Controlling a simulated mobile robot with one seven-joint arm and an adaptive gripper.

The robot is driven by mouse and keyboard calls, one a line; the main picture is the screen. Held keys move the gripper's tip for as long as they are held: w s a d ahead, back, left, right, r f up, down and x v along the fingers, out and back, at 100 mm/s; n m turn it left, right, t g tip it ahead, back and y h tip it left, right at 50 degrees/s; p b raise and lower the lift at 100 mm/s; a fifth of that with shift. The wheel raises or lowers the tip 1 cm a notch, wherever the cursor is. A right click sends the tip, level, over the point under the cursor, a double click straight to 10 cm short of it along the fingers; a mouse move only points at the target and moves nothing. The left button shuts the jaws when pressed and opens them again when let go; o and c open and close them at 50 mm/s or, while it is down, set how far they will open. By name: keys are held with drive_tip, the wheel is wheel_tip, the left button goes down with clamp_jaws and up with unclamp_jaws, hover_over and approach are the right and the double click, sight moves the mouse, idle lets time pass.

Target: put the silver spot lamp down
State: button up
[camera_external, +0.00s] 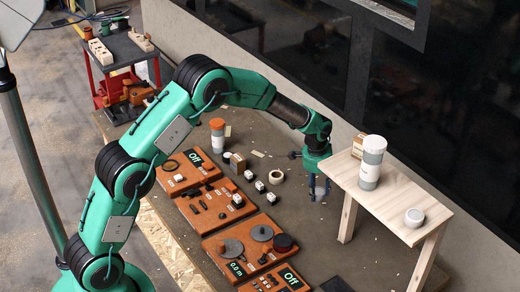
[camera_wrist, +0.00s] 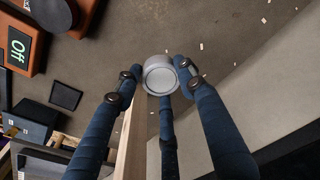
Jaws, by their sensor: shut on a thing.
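My gripper (camera_external: 319,188) points down beside the left end of the small wooden shelf (camera_external: 385,200), its fingertips below the level of the shelf top. In the wrist view, the silver spot lamp (camera_wrist: 160,76), a short pale cylinder with a whitish round face, sits between the dark blue fingers (camera_wrist: 160,84), which are shut on it.
A tall white and grey canister (camera_external: 370,170) and a small pale round item (camera_external: 414,217) stand on the shelf. Orange panels (camera_external: 210,205) line the bench front. A tape roll (camera_external: 276,177) and small blocks lie nearby. Some brown bench surface (camera_external: 300,230) is bare.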

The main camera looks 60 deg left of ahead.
sight(317, 192)
drive_tip(key=shift+f, duration=1.65)
drive_tip(key=shift+f, duration=0.1)
drive_tip(key=shift+f, duration=3.05)
drive_tip(key=shift+f+b, duration=0.35)
drive_tip(key=shift+f, duration=1.5)
drive_tip(key=shift+f, duration=0.15)
drive_tip(key=o, duration=1.1)
